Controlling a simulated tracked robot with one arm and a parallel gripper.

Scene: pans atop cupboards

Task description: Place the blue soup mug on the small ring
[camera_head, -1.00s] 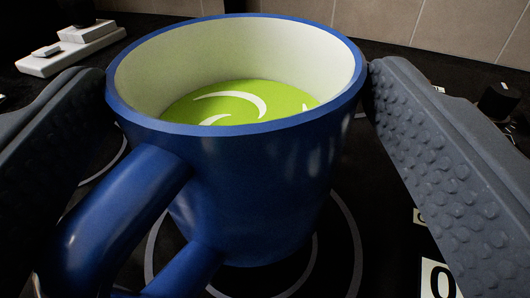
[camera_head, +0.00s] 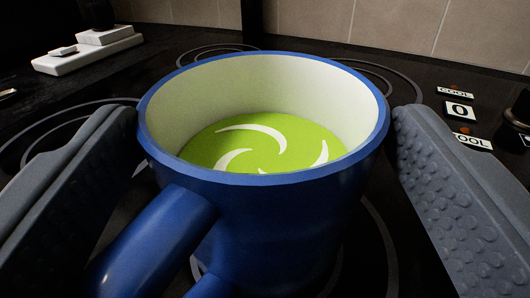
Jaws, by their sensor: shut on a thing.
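The blue soup mug (camera_head: 285,225) fills the middle of the view, upright, with a white inside and green soup with pale swirls (camera_head: 265,142). Its handle (camera_head: 160,245) points to the lower left. My gripper (camera_head: 265,125) is shut on the mug, with one grey finger on each side near the rim. Grey ring lines (camera_head: 385,240) on the black cooktop show below and right of the mug; part of them is hidden by it. Other rings show behind, partly hidden, at the back (camera_head: 385,75) and at the left (camera_head: 50,125). I cannot tell whether the mug's base touches the cooktop.
The black cooktop (camera_head: 205,38) has labels reading "COOL" and "0" (camera_head: 459,110) and a dark knob (camera_head: 520,110) at the right. A white block-like object (camera_head: 88,55) stands at the back left. A tiled wall (camera_head: 400,25) rises behind.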

